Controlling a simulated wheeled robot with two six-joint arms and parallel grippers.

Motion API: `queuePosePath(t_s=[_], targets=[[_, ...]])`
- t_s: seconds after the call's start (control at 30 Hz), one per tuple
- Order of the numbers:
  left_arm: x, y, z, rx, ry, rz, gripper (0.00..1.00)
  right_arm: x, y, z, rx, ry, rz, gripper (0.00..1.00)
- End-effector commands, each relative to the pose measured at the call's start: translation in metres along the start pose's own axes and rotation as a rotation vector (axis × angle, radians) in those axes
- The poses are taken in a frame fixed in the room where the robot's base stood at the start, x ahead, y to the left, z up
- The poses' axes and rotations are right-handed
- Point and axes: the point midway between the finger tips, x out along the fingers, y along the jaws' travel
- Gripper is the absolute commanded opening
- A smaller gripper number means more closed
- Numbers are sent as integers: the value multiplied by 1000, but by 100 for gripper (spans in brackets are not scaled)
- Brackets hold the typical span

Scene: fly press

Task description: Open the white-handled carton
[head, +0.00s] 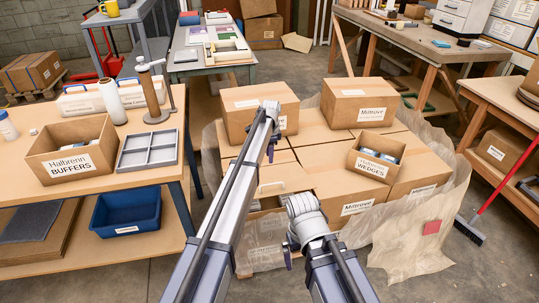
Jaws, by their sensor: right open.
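A brown carton (288,178) sits at the front of the stack in the head view, partly covered by my two arms. A pale patch shows on its top; I cannot tell whether this is a white handle. A dark gap shows at its front edge, beside my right arm. My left gripper (270,152) points down over the stack behind this carton, small and partly hidden by its own arm. I cannot tell whether its jaws are apart. My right gripper (288,250) hangs at the carton's front side, open, with its fingertips partly hidden. No held thing shows.
More closed cartons (361,102) stand on the wrapped stack, with an open Halbrenn Wedges box (370,173). The left bench (60,195) holds a Halbrenn Buffers box (72,157), a grey tray (150,150) and bottles. A broom (470,229) stands right. Loose wrap (410,240) spreads at the front.

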Motion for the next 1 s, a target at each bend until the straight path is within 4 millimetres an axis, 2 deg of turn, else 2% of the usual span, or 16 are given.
queuePosePath(t_s=[0.03, 0.2, 0.4, 0.9, 0.97, 1.0], targets=[[-13, 0, 0, 0, 0, 0, 41, -13, 1, 1, 0, 0, 0, 100], [-37, -1, 0, 0, 0, -1, 41, -37, 4, 2, 1, 0, 0, 100], [-55, -2, 0, -1, -1, -1, 41, -55, 5, 3, 1, 0, 0, 100], [-56, -1, 1, -2, -1, -1, 41, -55, 5, 3, 1, 0, 0, 100], [-57, 6, 2, -10, -2, 0, 41, -56, 5, 3, 1, 0, 0, 100], [-59, 15, 3, -22, -3, 2, 41, -57, 6, 3, 1, 0, 0, 100]])
